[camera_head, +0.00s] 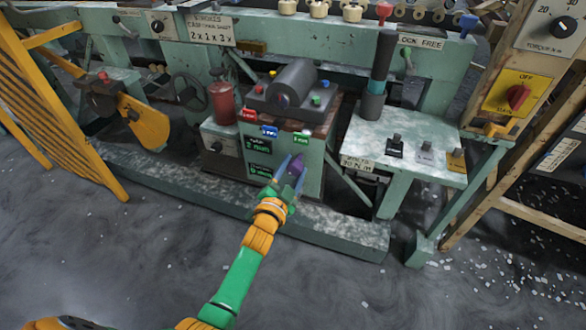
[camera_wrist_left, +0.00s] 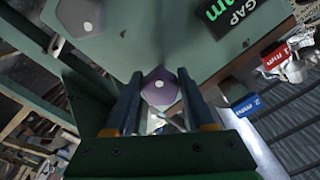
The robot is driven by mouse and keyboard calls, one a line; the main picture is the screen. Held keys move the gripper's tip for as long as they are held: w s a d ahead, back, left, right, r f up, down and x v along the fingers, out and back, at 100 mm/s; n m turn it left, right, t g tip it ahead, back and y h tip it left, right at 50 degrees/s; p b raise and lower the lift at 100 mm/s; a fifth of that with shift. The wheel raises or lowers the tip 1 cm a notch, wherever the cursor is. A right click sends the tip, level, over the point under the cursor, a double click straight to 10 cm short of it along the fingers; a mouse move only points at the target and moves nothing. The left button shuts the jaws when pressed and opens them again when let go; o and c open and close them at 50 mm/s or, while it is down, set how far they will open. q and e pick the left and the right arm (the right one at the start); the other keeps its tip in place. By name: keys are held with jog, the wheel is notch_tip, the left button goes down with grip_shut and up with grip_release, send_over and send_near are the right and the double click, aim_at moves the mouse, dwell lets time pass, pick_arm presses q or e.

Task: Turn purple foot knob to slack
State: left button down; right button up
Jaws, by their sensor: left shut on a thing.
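The purple foot knob (camera_head: 298,165) is on the front of the green block under the grey cylinder unit. In the left wrist view the knob (camera_wrist_left: 161,92) is a faceted purple piece with a pale dot on its face. My left gripper (camera_head: 290,170) reaches it from the front with its blue fingers. In the left wrist view the two fingers (camera_wrist_left: 163,95) stand on either side of the knob, shut on it. The knob's far side is hidden. My right gripper does not show.
A second, greyish knob (camera_wrist_left: 78,15) is near the top of the left wrist view. A green side table (camera_head: 425,165) stands to the right. The floor in front is open, with scattered chips.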

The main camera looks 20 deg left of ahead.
aim_at(292, 171)
pick_arm(q)
jog(key=shift+r, duration=0.15)
jog(key=shift+c, duration=1.4)
grip_release()
jog(key=shift+w, duration=0.1)
jog(key=s+p, duration=0.2)
jog(key=s, duration=0.4)
jog(key=shift+s+a, duration=0.1)
jog(key=shift+s, duration=0.45)
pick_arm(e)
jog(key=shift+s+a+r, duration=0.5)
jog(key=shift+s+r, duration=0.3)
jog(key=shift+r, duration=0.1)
